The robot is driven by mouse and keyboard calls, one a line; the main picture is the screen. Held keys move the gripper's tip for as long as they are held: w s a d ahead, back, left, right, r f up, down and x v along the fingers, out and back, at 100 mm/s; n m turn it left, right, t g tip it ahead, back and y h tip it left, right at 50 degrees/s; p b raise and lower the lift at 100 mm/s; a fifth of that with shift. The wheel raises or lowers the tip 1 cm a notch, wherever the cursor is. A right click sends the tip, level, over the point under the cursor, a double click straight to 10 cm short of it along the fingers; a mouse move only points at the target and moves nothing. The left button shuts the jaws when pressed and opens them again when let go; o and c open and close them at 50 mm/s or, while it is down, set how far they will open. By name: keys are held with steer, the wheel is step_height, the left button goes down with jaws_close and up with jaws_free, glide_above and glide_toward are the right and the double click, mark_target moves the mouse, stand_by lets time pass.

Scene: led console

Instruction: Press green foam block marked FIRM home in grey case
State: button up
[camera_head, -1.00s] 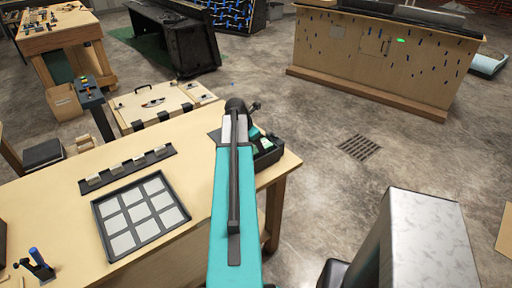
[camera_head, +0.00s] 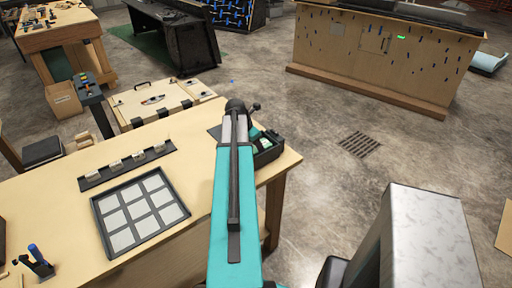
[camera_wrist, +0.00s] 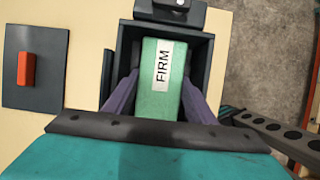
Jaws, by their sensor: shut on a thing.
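The green foam block (camera_wrist: 160,97) carries a white label reading FIRM and sits between the walls of the dark grey case (camera_wrist: 204,55) in the wrist view. My gripper (camera_wrist: 162,88) is shut on the block, with one purple finger along each side. The fingers reach down inside the case opening. The block's underside is hidden, so I cannot tell how deep it sits. In the head view the case (camera_head: 268,158) stands at the table's right corner, partly behind my arm, with some green showing inside it.
A dark plate with an orange-red block (camera_wrist: 26,69) lies left of the case. The table (camera_head: 190,142) also holds a dark tray of pale squares (camera_head: 103,207) and a dark strip with several small pieces (camera_head: 92,179). Bare floor lies beyond the table's right edge.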

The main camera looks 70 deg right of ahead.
steer(key=shift+f, duration=0.2)
steer(key=o, duration=1.2)
steer(key=shift+r, duration=0.15)
steer(key=shift+b+v, duration=1.65)
steer(key=shift+v, duration=5.1)
steer(key=shift+a, duration=0.15)
